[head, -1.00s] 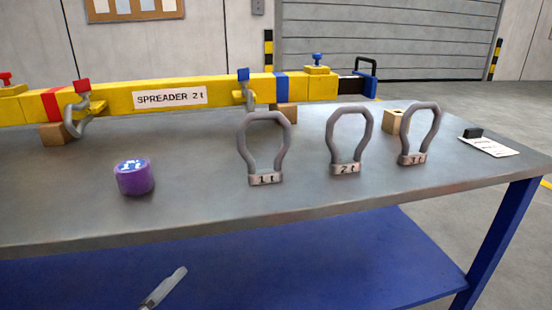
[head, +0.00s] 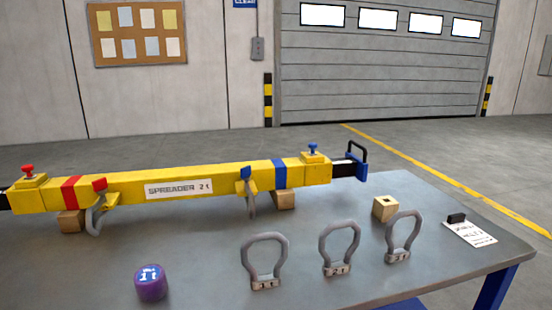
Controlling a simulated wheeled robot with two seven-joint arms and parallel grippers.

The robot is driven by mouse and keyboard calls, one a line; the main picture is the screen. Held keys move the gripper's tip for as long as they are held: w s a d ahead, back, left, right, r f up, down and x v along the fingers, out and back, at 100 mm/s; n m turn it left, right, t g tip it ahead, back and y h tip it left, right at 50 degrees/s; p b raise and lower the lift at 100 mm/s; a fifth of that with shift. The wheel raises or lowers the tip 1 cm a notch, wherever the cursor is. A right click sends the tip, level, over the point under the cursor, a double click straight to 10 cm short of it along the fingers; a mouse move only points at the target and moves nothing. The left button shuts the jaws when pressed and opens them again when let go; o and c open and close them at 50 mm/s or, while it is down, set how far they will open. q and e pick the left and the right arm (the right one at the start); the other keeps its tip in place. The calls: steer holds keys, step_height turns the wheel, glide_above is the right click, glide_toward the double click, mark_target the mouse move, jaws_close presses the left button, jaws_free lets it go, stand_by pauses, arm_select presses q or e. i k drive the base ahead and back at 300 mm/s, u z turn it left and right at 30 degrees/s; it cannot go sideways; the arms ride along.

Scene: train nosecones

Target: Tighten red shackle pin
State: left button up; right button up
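The yellow spreader beam (head: 225,179), labelled "SPREADER 2 t", rests on wooden blocks on the grey table. A shackle with a red pin head (head: 100,184) hangs on its left part, by the red band. I cannot tell how tight that pin sits. A second shackle with a blue pin head (head: 246,172) hangs near the blue band. A red knob (head: 28,169) stands on the beam's left end block and a blue knob (head: 313,148) on the right one. Neither of my grippers shows in the head view.
Three grey shackles marked 1 t (head: 264,284), 2 t (head: 336,269) and 3 t (head: 398,257) stand at the front right. A purple roll (head: 151,284) stands front left. A wooden block with a hole (head: 385,208) and a clipboard (head: 470,233) lie to the right.

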mark_target(99, 186)
steer(key=u, duration=1.1)
steer(key=i, duration=0.4)
steer(key=u, duration=1.05)
